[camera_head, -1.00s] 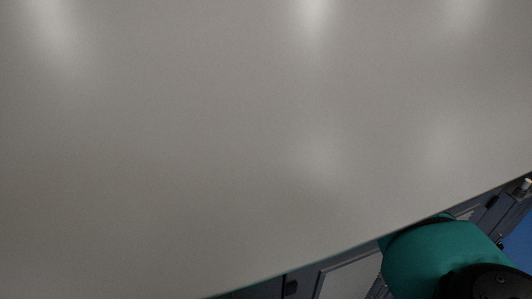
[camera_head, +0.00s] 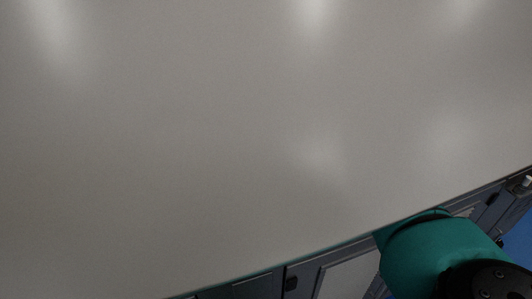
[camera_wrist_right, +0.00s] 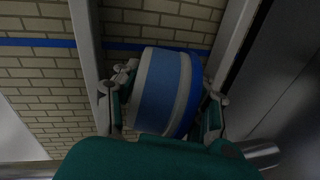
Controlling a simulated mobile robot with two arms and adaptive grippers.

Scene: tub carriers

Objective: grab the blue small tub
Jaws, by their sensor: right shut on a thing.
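The blue small tub (camera_wrist_right: 157,92) shows in the right wrist view, with a blue side, a pale grey band and a darker blue edge. My right gripper (camera_wrist_right: 170,100) is shut on the tub, with one finger on each side of it. The tub looks tilted in this view. The head view shows neither the tub nor a gripper; only a teal and black part of my arm shows at its lower right. My left gripper is in no view.
A wide, bare grey surface (camera_head: 240,140) fills most of the head view, its edge running slantwise across the bottom. The right wrist view shows a brick wall (camera_wrist_right: 40,90) with a blue stripe and grey upright posts beside the tub.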

